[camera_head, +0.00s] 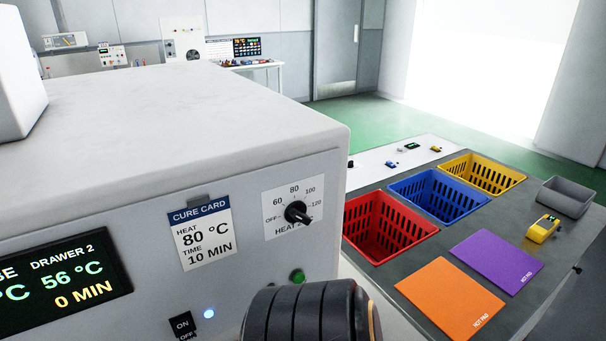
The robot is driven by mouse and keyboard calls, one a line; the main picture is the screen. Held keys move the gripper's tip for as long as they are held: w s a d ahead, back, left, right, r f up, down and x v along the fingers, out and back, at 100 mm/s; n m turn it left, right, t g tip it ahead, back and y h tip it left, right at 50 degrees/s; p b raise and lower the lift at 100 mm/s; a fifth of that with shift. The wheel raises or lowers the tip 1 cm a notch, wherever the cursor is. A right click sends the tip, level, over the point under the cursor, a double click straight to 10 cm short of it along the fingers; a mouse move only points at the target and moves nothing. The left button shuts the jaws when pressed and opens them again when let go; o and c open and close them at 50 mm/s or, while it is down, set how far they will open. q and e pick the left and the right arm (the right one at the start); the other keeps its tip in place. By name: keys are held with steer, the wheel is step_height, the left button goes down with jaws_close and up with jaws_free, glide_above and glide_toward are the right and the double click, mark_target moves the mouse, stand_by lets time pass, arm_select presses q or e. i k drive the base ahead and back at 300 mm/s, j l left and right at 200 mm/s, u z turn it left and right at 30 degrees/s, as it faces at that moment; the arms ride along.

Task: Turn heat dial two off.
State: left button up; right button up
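The heat dial (297,212) is a black knob on a white scale plate, on the front of a white cabinet (160,130). The scale reads OFF, 60, 80, 100 and 120. The knob's bar slants down to the right, but I cannot tell which mark it is set to. The lettering under it begins with HEAT and the rest is partly covered by the knob. A display (60,283) at the left reads Drawer 2, 56 °C, 0 MIN. A black ribbed part of mine is at the bottom centre, below the dial. No gripper fingers are in view.
A cure card (202,234) reads heat 80 °C, time 10 min. Below are an ON/OFF switch (183,325), a blue light (209,314) and a green button (298,276).

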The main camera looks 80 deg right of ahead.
mark_target(295, 211)
steer(key=z, duration=0.45)
steer(key=k+l+z, duration=0.1)
steer(key=z, duration=0.8)
steer(key=l+z, duration=0.15)
steer(key=z, duration=0.25)
steer(key=k+l+z, duration=0.1)
steer(key=z, duration=0.35)
